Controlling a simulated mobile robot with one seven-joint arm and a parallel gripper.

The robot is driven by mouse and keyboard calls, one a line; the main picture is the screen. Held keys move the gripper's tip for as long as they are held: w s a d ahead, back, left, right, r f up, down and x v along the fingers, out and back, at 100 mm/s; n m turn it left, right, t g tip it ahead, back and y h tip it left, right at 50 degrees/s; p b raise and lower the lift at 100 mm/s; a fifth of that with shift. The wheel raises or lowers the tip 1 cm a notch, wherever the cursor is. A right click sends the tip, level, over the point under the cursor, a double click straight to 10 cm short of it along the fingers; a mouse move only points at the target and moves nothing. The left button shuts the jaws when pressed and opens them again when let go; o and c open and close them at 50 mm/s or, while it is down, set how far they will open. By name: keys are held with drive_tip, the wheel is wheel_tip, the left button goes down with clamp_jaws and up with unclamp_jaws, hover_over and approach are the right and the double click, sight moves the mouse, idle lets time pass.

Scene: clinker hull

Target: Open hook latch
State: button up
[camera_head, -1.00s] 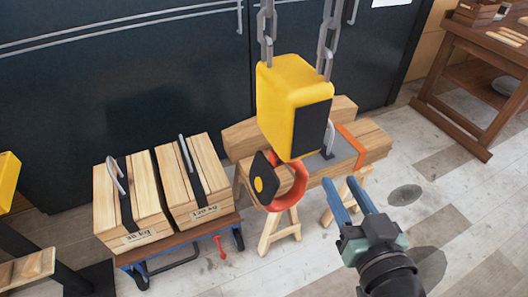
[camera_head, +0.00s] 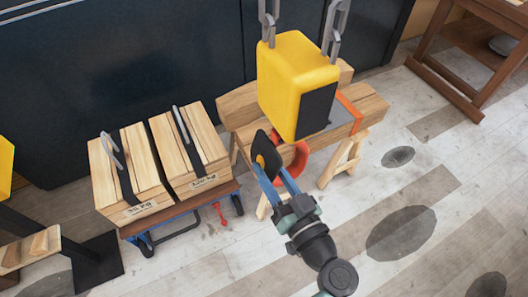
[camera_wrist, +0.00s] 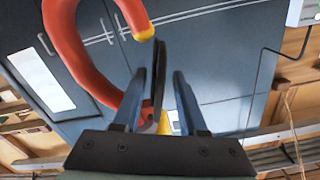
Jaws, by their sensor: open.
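A yellow hoist block (camera_head: 292,80) hangs on chains with a red hook (camera_head: 300,158) below it. The hook's dark latch plate (camera_head: 265,150) is on the hook's left side in the head view. My gripper (camera_head: 271,172) is open at the latch, its blue fingers partly covering the hook and latch. In the wrist view, the latch (camera_wrist: 158,75) is edge-on between the open fingers of my gripper (camera_wrist: 160,76), nearer the left finger. Contact cannot be told. The red hook (camera_wrist: 72,50) curves at left, its yellow tip near the latch's upper end.
Two wooden weight crates (camera_head: 125,180) (camera_head: 190,160) stand on a low cart (camera_head: 180,212) at left. A timber beam on trestles (camera_head: 365,105) is behind the hook. A wooden table (camera_head: 450,90) stands at upper right. The floor at right is clear.

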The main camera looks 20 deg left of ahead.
sight(253, 143)
drive_tip(key=shift+p+x, duration=0.3)
drive_tip(key=shift+x, duration=1.15)
drive_tip(key=shift+c, duration=0.3)
clamp_jaws()
